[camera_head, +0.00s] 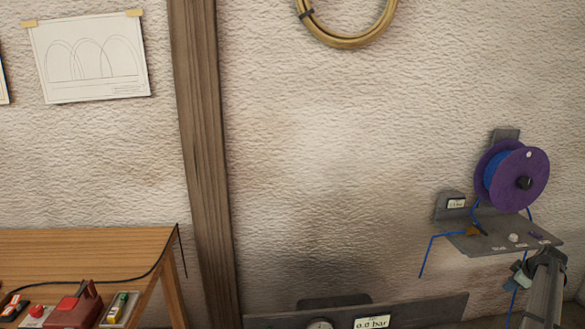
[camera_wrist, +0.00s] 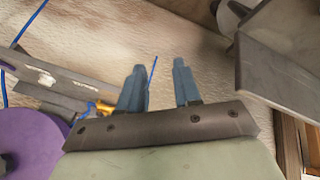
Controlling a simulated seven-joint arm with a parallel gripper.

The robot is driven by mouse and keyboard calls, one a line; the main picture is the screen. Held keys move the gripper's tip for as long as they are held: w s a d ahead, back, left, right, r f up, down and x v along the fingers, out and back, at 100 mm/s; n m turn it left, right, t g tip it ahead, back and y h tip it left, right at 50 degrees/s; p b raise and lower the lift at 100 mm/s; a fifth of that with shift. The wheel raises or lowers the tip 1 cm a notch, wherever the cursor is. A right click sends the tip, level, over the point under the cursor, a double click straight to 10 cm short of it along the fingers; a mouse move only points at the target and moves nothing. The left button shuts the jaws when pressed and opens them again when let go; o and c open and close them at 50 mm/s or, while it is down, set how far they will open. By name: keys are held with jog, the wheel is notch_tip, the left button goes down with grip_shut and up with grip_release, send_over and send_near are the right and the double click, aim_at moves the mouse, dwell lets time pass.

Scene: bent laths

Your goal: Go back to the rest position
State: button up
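In the wrist view my gripper (camera_wrist: 158,72) shows two blue-grey fingers standing well apart. No object is clamped between them. A thin blue line (camera_wrist: 153,72) shows in the gap close to the left finger; I cannot tell whether it touches. In the head view a grey arm link of mine reaches up at the lower right, just below a grey shelf (camera_head: 485,241). My fingers cannot be made out clearly there. The rest position itself is not marked in either view.
A purple spool (camera_head: 523,180) with blue filament is mounted above the shelf, and blue line (camera_head: 430,253) hangs off the shelf's left side. A wooden bench (camera_head: 80,250) with red devices stands at left, beside a wooden post (camera_head: 203,150). A gauge panel (camera_head: 420,312) is low centre.

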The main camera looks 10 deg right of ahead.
jog(key=s+d+r+m+h, duration=0.2)
jog(key=s+d+m+h, duration=0.15)
jog(key=s+d, duration=1.5)
jog(key=s+f+m, duration=0.3)
jog(key=s+f, duration=0.1)
jog(key=s, duration=0.7)
jog(key=w+a+f+g+y, duration=0.1)
jog(key=a+f+y, duration=0.1)
jog(key=a+f, duration=0.85)
jog(key=w+a+f+g+y, duration=0.1)
jog(key=a+f+g+y, duration=0.15)
jog(key=a+f, duration=0.85)
jog(key=w+a+f+y, duration=0.15)
jog(key=a+f, duration=0.55)
jog(key=a, duration=0.9)
jog(key=s+a+f+g, duration=0.3)
jog(key=s+a, duration=0.2)
jog(key=a, duration=1)
jog(key=s+a+f+g+h, duration=0.1)
jog(key=s+a+f+g, duration=0.2)
jog(key=a, duration=1.3)
jog(key=s+a+f+g, duration=0.3)
jog(key=s+a, duration=0.5)
jog(key=a, duration=0.7)
jog(key=shift+s+a+f+h, duration=0.2)
jog(key=shift+s+a+h, duration=0.15)
jog(key=shift+s+a, duration=0.05)
